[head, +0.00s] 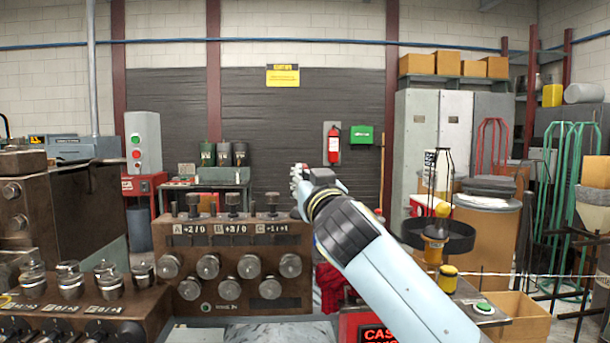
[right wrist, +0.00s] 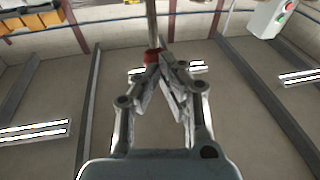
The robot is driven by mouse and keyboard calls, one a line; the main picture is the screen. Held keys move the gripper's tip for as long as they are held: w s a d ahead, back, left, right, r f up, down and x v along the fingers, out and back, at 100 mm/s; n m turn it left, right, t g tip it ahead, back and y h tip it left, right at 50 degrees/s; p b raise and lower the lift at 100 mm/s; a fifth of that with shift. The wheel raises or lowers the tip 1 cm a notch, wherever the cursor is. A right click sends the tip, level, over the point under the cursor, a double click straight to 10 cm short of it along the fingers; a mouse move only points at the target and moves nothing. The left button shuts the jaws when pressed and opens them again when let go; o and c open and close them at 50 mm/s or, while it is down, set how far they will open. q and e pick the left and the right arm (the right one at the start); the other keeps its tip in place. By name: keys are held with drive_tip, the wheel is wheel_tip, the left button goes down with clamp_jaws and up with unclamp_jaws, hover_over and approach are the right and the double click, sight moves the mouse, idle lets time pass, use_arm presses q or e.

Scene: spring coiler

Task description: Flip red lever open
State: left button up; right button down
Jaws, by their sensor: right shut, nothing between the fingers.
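My right gripper (head: 299,178) reaches in from the lower right in the head view, beside the upper right of the brown machine with knobs. In the right wrist view its fingers (right wrist: 166,72) are drawn together with nothing between them. A small red piece (right wrist: 152,56) on the end of a grey rod (right wrist: 151,22) shows right at the fingertips; it may be the red lever, and I cannot tell whether they touch it. I cannot make out the red lever in the head view, where the gripper and arm may hide it. My left gripper is not in view.
The brown control block (head: 237,240) with several knobs and upright screws stands left of my arm. Another knobbed machine (head: 60,200) fills the left. A yellow-topped fixture with a dark ring (head: 462,236) and a cardboard box (head: 524,322) stand on the right.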

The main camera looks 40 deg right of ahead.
idle(0.4)
drive_tip(key=shift+g+y, duration=0.3)
drive_tip(key=shift+g, duration=0.4)
drive_tip(key=w+d+r+p, duration=0.2)
drive_tip(key=w+r+p, duration=0.1)
drive_tip(key=shift+w+d+r, duration=0.1)
drive_tip(key=shift+w+r, duration=0.1)
drive_tip(key=shift+w, duration=0.1)
drive_tip(key=shift+w+d+f, duration=0.1)
drive_tip(key=shift+w+d, duration=0.1)
drive_tip(key=shift+w, duration=0.1)
drive_tip(key=shift+w+d, duration=0.2)
drive_tip(key=shift+w, duration=0.1)
drive_tip(key=x, duration=0.3)
drive_tip(key=shift+s+d+b, duration=0.1)
drive_tip(key=shift+d+b, duration=0.05)
drive_tip(key=shift+b, duration=0.25)
drive_tip(key=shift+d, duration=0.15)
